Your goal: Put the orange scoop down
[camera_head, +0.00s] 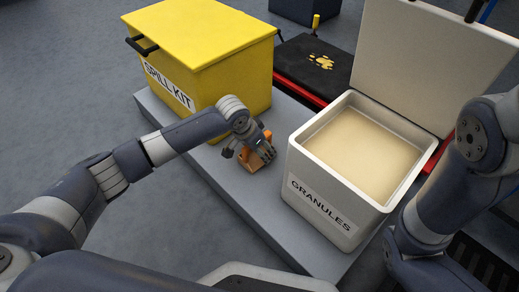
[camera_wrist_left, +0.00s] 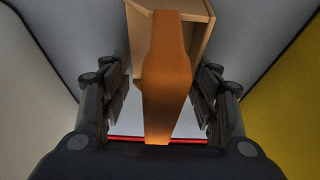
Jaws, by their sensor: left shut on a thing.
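The orange scoop (camera_head: 250,163) is at my left gripper (camera_head: 257,148), on or just above the grey bench between the yellow box and the granules bin; I cannot tell whether it touches. In the left wrist view the scoop's orange handle (camera_wrist_left: 167,75) runs between the two dark fingers of the left gripper (camera_wrist_left: 160,95), which is shut on it. The scoop's tan, open body (camera_wrist_left: 200,25) shows beyond the handle. My right arm shows at the right of the head view, but its gripper is out of view.
The grey bench (camera_head: 225,185) has a free strip between the yellow spill kit box (camera_head: 205,55) and the white granules bin (camera_head: 325,205). The bin's lid stands open, and pale granules fill it.

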